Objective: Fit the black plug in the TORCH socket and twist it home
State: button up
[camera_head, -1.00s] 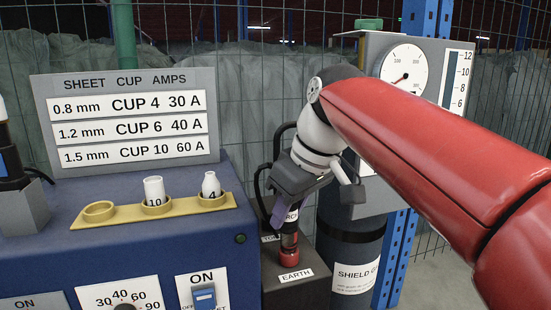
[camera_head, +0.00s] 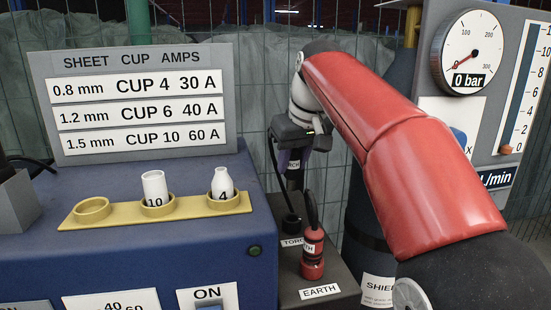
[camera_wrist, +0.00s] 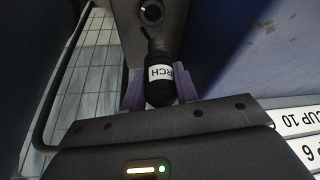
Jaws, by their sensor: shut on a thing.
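The black plug (camera_head: 294,165), with a white label partly reading TORCH, hangs upright in my gripper (camera_head: 293,158). In the wrist view the plug (camera_wrist: 160,80) sits between my purple fingers (camera_wrist: 160,92), which are shut on it. The TORCH socket (camera_head: 291,222) is a dark round fitting on the panel top, behind its TORCH label. The plug is above the socket, and a gap seems to show between them. In the wrist view a round black socket with a white mark (camera_wrist: 150,12) lies beyond the plug's tip.
A red plug (camera_head: 312,256) stands in the EARTH position, close to the right of the TORCH socket, with a black cable rising from it. A blue cabinet (camera_head: 180,250) is at left, with a yellow cup holder (camera_head: 120,212). A dark cylinder (camera_head: 365,210) stands behind at right.

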aim_at(296, 178)
jog(key=shift+s+d+r, duration=0.1)
jog(key=shift+s+d, duration=0.05)
jog(key=shift+s, duration=0.1)
jog(key=shift+f+b, duration=2.1)
jog(key=shift+f, duration=0.85)
jog(key=shift+p, duration=0.65)
jog(key=shift+f+b, duration=1.2)
jog(key=shift+f, duration=0.5)
jog(key=o, duration=1.1)
jog(key=shift+r, duration=0.1)
